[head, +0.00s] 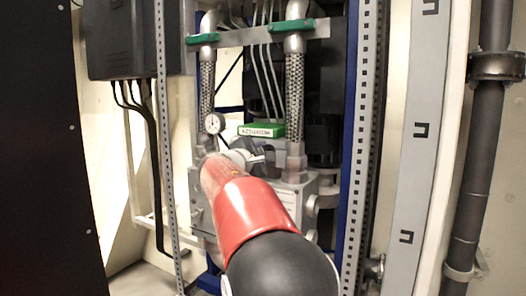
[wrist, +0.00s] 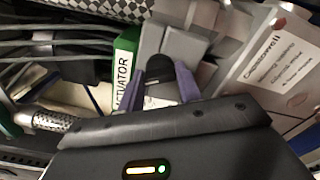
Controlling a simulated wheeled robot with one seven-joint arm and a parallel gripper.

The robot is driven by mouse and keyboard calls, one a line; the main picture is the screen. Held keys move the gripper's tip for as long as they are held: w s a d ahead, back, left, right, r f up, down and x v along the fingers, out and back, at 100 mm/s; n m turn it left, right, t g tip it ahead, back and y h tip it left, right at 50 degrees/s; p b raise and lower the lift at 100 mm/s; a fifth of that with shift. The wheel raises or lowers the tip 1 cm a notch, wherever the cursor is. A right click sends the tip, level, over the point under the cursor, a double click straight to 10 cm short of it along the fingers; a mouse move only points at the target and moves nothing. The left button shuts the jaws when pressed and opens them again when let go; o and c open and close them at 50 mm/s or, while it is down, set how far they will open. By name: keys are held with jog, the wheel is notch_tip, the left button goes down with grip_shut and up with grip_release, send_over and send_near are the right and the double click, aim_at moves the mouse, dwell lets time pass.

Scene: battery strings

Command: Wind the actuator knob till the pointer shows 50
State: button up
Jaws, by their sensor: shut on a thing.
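The actuator knob (wrist: 160,69) is a dark rounded piece between the two purple fingers of my gripper (wrist: 160,82) in the wrist view. The fingers are shut on its sides. A green label (wrist: 124,62) reading "…TUATOR" is just left of it. In the head view, my gripper (head: 246,157) reaches in just below the green label plate (head: 262,130), and the knob is hidden there. A small round white dial (head: 214,123) stands up left of the gripper. It has a pointer, but its reading is too small to tell. The dial does not show clearly in the wrist view.
Braided hoses (head: 294,90) with green clamps (head: 293,26) rise behind the gripper. A grey valve block (head: 306,187) is close on its right. A perforated upright (head: 168,150) stands left and a blue post (head: 349,130) right.

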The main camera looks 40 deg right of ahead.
jog(key=shift+n, duration=0.7)
jog(key=o, duration=1)
jog(key=v, duration=0.8)
jog(key=shift+d, duration=0.1)
